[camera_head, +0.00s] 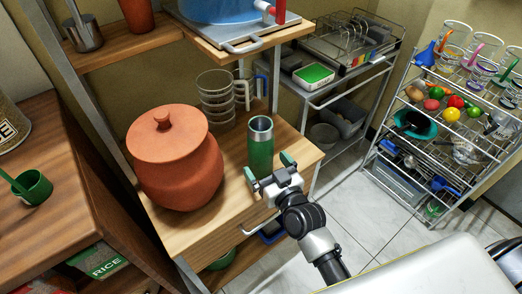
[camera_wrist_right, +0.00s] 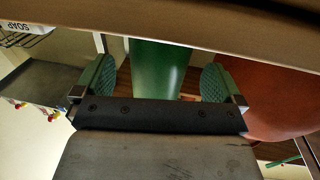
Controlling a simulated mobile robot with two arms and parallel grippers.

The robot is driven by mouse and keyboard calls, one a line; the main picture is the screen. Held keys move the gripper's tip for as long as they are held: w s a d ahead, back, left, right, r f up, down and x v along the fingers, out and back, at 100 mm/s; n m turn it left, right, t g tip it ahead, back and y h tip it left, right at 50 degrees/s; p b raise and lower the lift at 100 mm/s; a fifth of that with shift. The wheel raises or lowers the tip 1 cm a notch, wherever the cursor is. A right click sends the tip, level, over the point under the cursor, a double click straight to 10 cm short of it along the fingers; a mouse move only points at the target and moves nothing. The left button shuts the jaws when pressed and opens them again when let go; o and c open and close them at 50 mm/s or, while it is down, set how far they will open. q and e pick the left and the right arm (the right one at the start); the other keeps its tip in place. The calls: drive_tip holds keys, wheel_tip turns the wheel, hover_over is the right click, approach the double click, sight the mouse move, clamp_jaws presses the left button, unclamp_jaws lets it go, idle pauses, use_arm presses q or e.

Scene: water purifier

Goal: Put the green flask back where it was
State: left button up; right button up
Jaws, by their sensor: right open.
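The green flask (camera_head: 260,152) with a silver top stands upright on the wooden counter (camera_head: 222,160), right of the clay pot. My right gripper (camera_head: 269,172) is open at the near side of the flask's lower part, its green finger pads apart. In the right wrist view the flask (camera_wrist_right: 158,68) shows between the two pads of my right gripper (camera_wrist_right: 158,82), with a gap on each side. The flask's base is partly hidden by the gripper in the head view. My left gripper is not in view.
The lidded clay pot (camera_head: 180,165) stands close left of the flask; it also shows in the right wrist view (camera_wrist_right: 275,95). A shelf with a blue container (camera_head: 215,10) overhangs the back. A wire rack (camera_head: 450,110) is at right.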

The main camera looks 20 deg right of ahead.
sight(261, 156)
drive_tip(key=w, duration=0.2)
drive_tip(key=shift+w+a+r, duration=0.1)
drive_tip(key=shift+w+a, duration=0.1)
drive_tip(key=shift+w, duration=0.2)
drive_tip(key=shift+w+a+b, duration=0.1)
drive_tip(key=shift+w+b, duration=0.2)
drive_tip(key=shift+w, duration=0.15)
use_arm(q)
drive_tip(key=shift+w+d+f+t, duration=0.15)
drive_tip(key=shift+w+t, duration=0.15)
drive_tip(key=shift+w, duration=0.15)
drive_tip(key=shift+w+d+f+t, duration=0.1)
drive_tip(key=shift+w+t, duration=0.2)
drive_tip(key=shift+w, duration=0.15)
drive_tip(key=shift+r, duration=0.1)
use_arm(e)
drive_tip(key=c, duration=1.1)
drive_tip(key=shift+r, duration=0.1)
drive_tip(key=c, duration=0.3)
